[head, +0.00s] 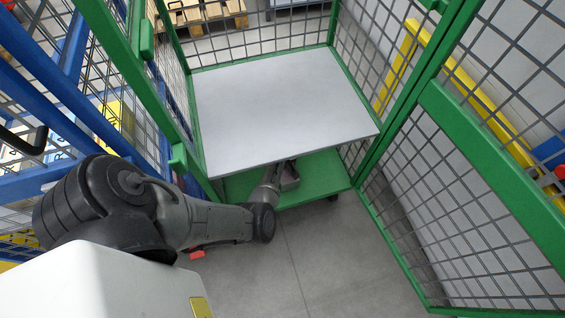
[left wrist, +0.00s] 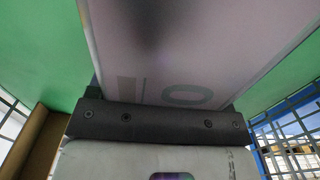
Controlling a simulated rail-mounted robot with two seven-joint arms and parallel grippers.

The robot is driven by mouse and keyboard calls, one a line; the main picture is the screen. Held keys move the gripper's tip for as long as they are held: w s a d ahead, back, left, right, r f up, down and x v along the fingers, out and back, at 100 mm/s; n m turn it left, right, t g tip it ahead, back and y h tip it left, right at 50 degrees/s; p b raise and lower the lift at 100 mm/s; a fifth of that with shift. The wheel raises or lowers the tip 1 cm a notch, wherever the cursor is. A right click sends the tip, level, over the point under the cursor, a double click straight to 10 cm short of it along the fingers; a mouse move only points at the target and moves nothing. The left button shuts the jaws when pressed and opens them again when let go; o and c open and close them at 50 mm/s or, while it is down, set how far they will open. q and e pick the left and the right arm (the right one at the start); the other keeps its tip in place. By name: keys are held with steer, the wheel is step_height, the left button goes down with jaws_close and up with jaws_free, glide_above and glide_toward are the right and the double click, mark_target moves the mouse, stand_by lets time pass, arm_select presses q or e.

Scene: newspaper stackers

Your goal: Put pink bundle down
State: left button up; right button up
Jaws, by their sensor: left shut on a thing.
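My left arm reaches under the grey upper shelf (head: 285,105) of a green mesh cart, just above its green lower shelf (head: 318,178). My left gripper (head: 284,180) is partly hidden by the grey shelf's front edge. In the left wrist view, the pale pink bundle (left wrist: 185,45) with grey printed marks extends away from the dark gripper body. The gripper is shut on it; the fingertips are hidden. In the head view the bundle is hidden under the grey shelf. I cannot tell whether the bundle touches the lower shelf. My right gripper is not in view.
The grey upper shelf is bare. An open green mesh door (head: 490,150) stands at the right. A blue mesh cart (head: 75,100) with yellow and white items is at the left. A brown edge (left wrist: 35,145) shows in the left wrist view.

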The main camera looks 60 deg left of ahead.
arm_select(q)
steer(key=shift+w+f, duration=0.1)
steer(key=shift+f, duration=0.1)
stand_by(0.3)
steer(key=o, duration=1.6)
steer(key=shift+f, duration=0.1)
steer(key=shift+r+p, duration=0.3)
steer(key=shift+r, duration=0.2)
step_height(320, 180, up, 4)
steer(key=p, duration=0.3)
steer(key=shift+f, duration=0.1)
steer(key=shift+r+p, duration=0.3)
steer(key=shift+r, duration=0.25)
